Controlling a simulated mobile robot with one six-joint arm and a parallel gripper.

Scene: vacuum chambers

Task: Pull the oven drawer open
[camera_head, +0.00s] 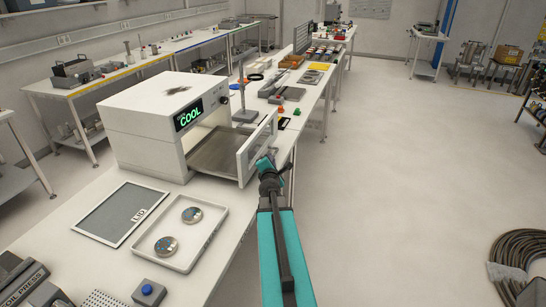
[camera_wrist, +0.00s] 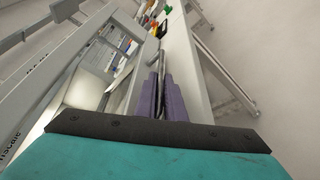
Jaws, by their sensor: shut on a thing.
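The oven (camera_head: 160,125) is a white box on the near bench with a green "COOL" display. Its drawer (camera_head: 215,150) is out to the right of the body, with a dark tray floor and a pale framed front panel (camera_head: 257,146). My gripper (camera_head: 264,162) is at the outer side of that front panel. In the wrist view my gripper's purple fingers (camera_wrist: 160,98) are shut on a thin metal bar, the drawer handle (camera_wrist: 166,65). The drawer's frame (camera_wrist: 60,65) fills the left of that view. The fingers hide part of the handle.
A white tray (camera_head: 209,237) with two round dishes and a flat panel marked "LID" (camera_head: 122,213) lie in front of the oven.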

